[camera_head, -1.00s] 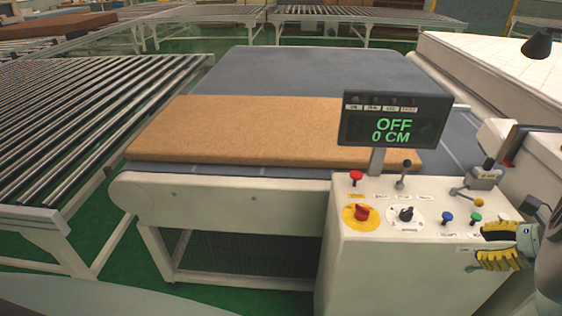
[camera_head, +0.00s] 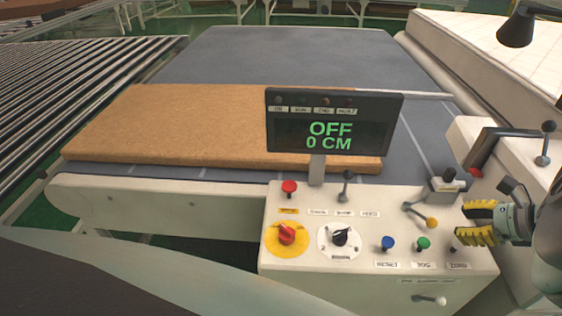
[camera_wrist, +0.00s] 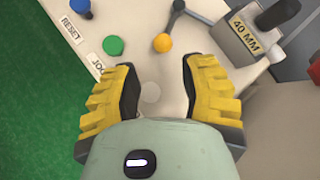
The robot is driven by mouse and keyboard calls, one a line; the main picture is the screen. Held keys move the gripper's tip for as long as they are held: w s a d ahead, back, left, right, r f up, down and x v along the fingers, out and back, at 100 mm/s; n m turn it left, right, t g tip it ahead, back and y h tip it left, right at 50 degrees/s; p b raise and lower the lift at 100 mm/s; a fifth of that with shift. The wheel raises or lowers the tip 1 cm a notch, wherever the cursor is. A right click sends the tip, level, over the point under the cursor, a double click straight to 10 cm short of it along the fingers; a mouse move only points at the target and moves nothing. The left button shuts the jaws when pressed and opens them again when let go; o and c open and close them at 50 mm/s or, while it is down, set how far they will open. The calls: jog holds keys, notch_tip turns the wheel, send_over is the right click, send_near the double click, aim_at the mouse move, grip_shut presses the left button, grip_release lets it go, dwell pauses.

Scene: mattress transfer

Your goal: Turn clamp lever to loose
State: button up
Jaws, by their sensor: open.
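A small lever with a yellow ball knob (camera_head: 432,222) stands on the console's right side; no label naming it as the clamp lever is readable. In the wrist view the yellow knob (camera_wrist: 162,42) and its grey rod are just ahead of the fingertips. A grey block marked 40 MM (camera_wrist: 244,38) with a black handle (camera_wrist: 278,14) is beyond it to the right; the block also shows in the head view (camera_head: 447,186). My gripper (camera_head: 462,220), with yellow ribbed fingers, is open and empty, right of the knob. It also shows in the wrist view (camera_wrist: 160,76).
The display (camera_head: 332,130) reads OFF, 0 CM. A brown slab (camera_head: 190,125) lies on the grey belt (camera_head: 290,60).

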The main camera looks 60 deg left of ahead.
aim_at(437, 222)
jog(key=shift+p+x, duration=1.05)
jog(key=shift+x, duration=3.3)
jog(key=shift+a+r, duration=0.1)
jog(key=shift+r, duration=0.1)
jog(key=shift+w, duration=0.1)
grip_shut()
